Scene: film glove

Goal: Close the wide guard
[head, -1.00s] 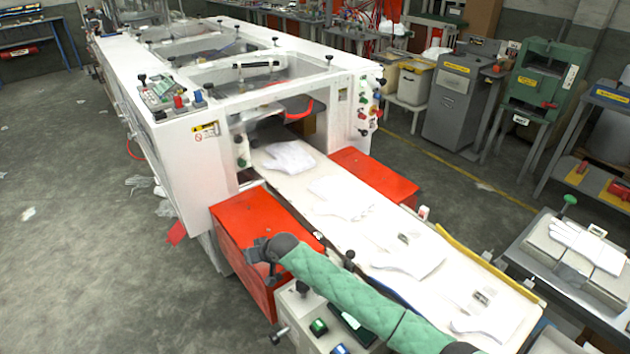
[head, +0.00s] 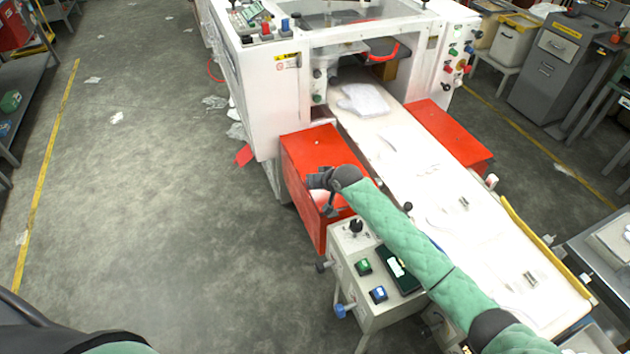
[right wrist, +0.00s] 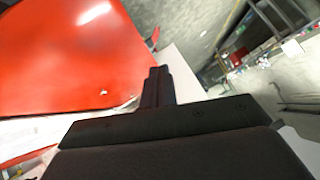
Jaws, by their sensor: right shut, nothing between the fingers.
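The white machine (head: 246,88) stands at the top of the head view. A clear panel (head: 330,22) in a white frame lies on its top, cut by the picture's upper edge. I cannot tell for sure which part is the wide guard, or whether it is open. My right gripper (head: 326,196) is over the near edge of the left red box (head: 312,152), shut and empty. In the right wrist view its shut fingers (right wrist: 157,86) are beside a large red surface (right wrist: 70,50); contact cannot be told. My left gripper is out of view.
A white conveyor (head: 408,152) with flat gloves runs from the machine's opening toward the lower right. A second red box (head: 450,135) lies beyond it. A control box (head: 375,270) with buttons stands below my right forearm. The grey floor (head: 150,210) at left is mostly clear.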

